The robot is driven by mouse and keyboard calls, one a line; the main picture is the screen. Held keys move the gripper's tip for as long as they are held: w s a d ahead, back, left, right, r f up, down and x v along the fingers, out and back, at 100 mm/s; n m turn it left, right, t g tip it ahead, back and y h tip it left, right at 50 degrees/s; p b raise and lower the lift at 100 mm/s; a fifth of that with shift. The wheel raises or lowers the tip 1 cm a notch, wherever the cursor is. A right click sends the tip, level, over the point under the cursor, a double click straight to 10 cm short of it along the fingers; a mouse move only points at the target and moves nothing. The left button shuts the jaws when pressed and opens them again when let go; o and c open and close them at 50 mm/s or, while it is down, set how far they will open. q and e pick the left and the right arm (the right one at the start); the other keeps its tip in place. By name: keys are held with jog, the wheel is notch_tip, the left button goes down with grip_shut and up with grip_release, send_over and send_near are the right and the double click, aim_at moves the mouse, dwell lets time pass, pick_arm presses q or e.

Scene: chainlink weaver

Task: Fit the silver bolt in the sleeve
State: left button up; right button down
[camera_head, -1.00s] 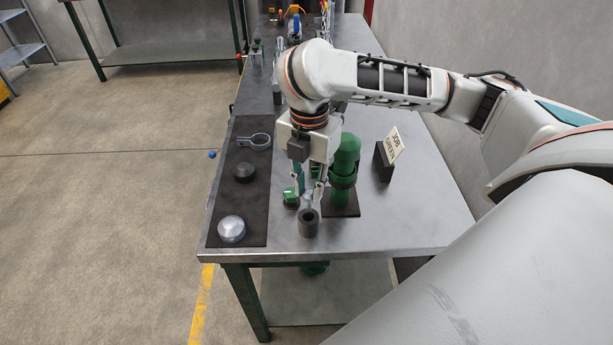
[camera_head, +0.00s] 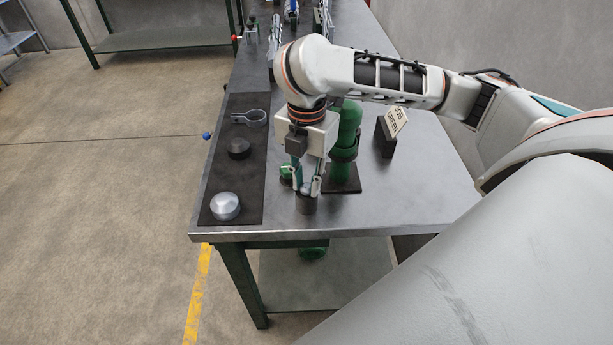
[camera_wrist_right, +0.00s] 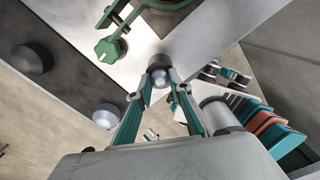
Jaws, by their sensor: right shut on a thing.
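The dark sleeve (camera_head: 306,205) stands upright near the front edge of the steel bench. My right gripper (camera_head: 306,189) points down directly over it, shut on the silver bolt (camera_head: 306,187). In the right wrist view, the bolt's round silver head (camera_wrist_right: 159,79) shows between the fingertips, with the dark sleeve (camera_wrist_right: 160,62) around or just beyond it. The bolt's lower end is hidden, so I cannot tell how deep it sits in the sleeve. My left gripper is in neither view.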

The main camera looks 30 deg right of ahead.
jog(key=c, duration=1.8)
grip_release()
jog(key=shift+o, duration=0.2)
jog(key=shift+r, duration=0.1)
notch_tip(320, 180, up, 12)
